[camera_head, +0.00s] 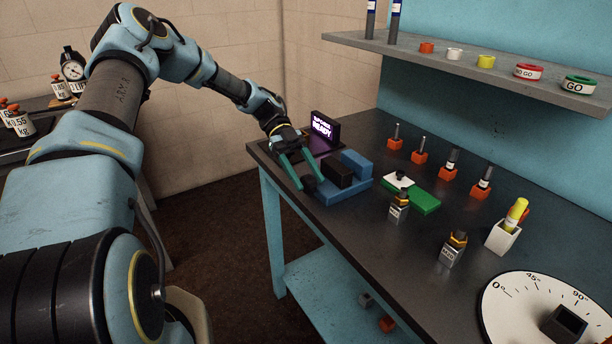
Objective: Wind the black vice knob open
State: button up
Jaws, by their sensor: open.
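The blue vice (343,195) stands near the left end of the dark bench, with a black block (338,175) between its blue parts. The black vice knob (309,184) is a small dark shape at the vice's left side. My gripper (306,186) reaches down over that side, its two green fingers spread apart. One finger is left of the knob and the other right of it. The knob shows between the fingertips. I cannot tell whether the fingers touch it.
A small display reading READY (323,129) stands just behind my gripper. The bench's left edge is close to the vice.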

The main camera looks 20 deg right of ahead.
jog(key=b+v, duration=0.4)
jog(key=v, duration=0.6)
jog(key=shift+w+r, duration=0.15)
jog(key=shift+w, duration=0.2)
